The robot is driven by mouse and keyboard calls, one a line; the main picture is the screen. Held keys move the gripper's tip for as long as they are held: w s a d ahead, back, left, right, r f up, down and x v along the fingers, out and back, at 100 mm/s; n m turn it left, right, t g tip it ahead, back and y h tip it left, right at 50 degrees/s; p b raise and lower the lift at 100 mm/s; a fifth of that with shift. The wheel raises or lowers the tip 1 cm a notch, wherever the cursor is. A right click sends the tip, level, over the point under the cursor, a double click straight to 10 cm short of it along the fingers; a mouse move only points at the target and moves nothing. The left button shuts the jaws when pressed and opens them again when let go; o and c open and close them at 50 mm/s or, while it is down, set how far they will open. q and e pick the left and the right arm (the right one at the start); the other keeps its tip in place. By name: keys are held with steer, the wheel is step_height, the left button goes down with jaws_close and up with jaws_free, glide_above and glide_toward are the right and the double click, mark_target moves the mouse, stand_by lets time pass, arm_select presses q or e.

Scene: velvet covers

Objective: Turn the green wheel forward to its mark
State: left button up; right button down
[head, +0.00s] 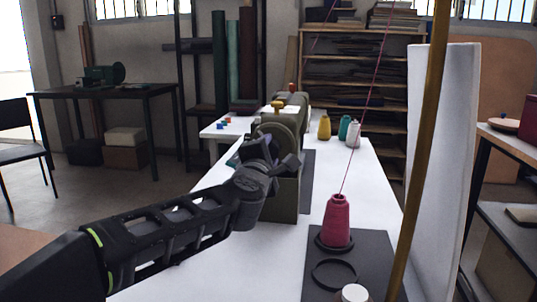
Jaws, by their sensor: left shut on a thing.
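An olive-green machine (286,205) stands on the white table. The green wheel (287,131) is on its near end, facing me. My left gripper (265,147) reaches in from the left and is shut on the wheel at its left side. The gripper covers much of the wheel's face and hides the exact grip. I cannot make out the wheel's mark. My right gripper is not in view.
A crimson thread cone (337,222) stands on a dark mat right of the machine, its thread running upward. A black ring (334,274) and a white-topped item (354,293) lie nearer. A yellow pole (425,150) and a white panel (443,160) bound the right side.

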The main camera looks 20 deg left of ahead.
arm_select(q)
steer(key=shift+f, duration=0.1)
steer(key=o, duration=1.4)
steer(key=shift+c, duration=0.2)
steer(key=p+v, duration=0.1)
steer(key=v, duration=0.6)
steer(key=shift+s, duration=0.4)
